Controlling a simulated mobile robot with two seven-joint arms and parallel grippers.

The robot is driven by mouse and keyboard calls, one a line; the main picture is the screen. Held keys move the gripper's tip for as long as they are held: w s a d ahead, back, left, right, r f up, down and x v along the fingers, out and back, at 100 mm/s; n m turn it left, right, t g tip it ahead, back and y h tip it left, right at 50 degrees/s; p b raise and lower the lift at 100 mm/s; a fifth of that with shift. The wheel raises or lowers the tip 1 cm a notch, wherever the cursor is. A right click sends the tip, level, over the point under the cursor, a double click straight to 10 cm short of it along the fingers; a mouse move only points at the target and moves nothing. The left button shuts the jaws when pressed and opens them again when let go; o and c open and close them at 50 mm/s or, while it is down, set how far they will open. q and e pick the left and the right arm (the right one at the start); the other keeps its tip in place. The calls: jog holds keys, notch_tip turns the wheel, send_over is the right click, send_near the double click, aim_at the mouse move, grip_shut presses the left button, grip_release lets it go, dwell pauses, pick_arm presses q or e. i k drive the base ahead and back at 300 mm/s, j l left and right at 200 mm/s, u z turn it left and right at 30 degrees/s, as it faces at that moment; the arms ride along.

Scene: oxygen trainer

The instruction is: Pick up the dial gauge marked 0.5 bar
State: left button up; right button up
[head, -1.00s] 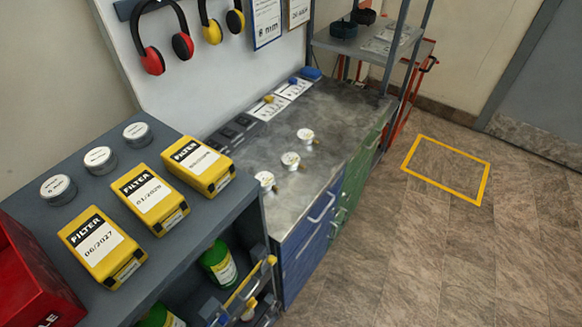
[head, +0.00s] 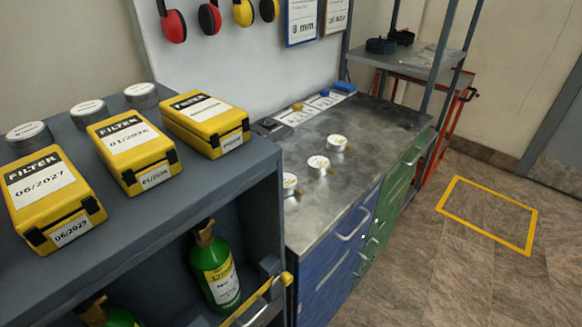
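Three small round dial gauges with white faces and brass stems lie in a row on the grey metal worktop (head: 364,119). Neither of my grippers is in view.
A dark grey shelf unit (head: 215,177) stands at the left, nearer than the worktop. It bears yellow filter boxes (head: 130,148) and round tins (head: 140,93), with green bottles (head: 214,265) below. Open floor (head: 420,270) with a yellow outlined rectangle (head: 487,180) lies at the right.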

aim_at(318, 166)
jog(key=i+l+u, duration=0.15)
jog(key=l+u, duration=0.2)
jog(key=i+l+u, duration=0.15)
jog(key=l+u, duration=0.55)
jog(key=i+l+u, duration=0.1)
jog(key=l+u, duration=0.25)
